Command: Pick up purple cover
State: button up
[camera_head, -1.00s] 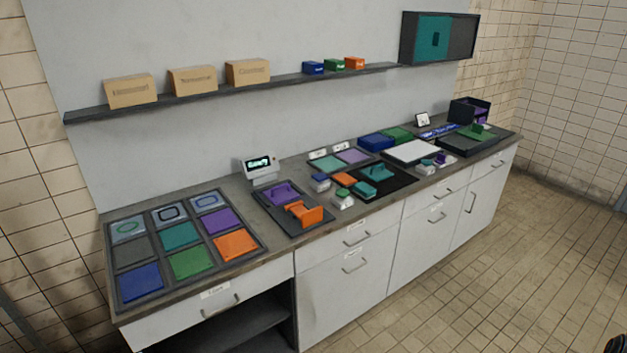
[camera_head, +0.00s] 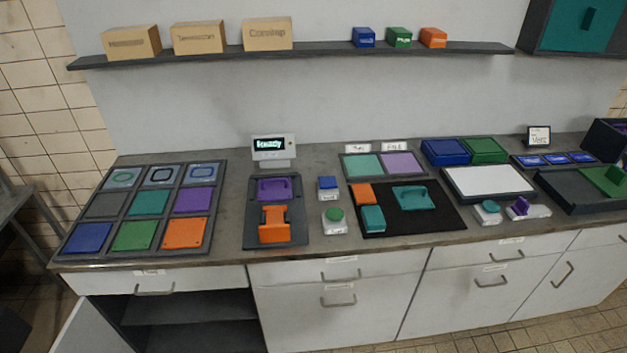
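A purple cover with a raised handle (camera_head: 272,189) lies at the back of a dark tray (camera_head: 253,237) on the counter, below a small display reading "Ready" (camera_head: 274,148). An orange part (camera_head: 274,224) sits in front of it in the same tray. A flat purple square (camera_head: 193,200) lies in the grid board at the left, and a pale purple tile (camera_head: 402,163) lies further right. I cannot tell from the picture whether either of these is also a cover. My gripper is not in view.
The counter (camera_head: 322,259) runs across the view. A blue-topped block (camera_head: 327,187) and a green-topped block (camera_head: 334,219) stand right of the tray. A black mat (camera_head: 440,215) bears teal parts. A shelf (camera_head: 320,51) hangs above. A cabinet door (camera_head: 85,330) stands open at lower left.

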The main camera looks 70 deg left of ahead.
aim_at(269, 189)
jog(key=z, duration=0.15)
jog(key=i, duration=0.4)
jog(key=u, duration=4.4)
jog(key=i, duration=2.05)
jog(key=u, duration=0.05)
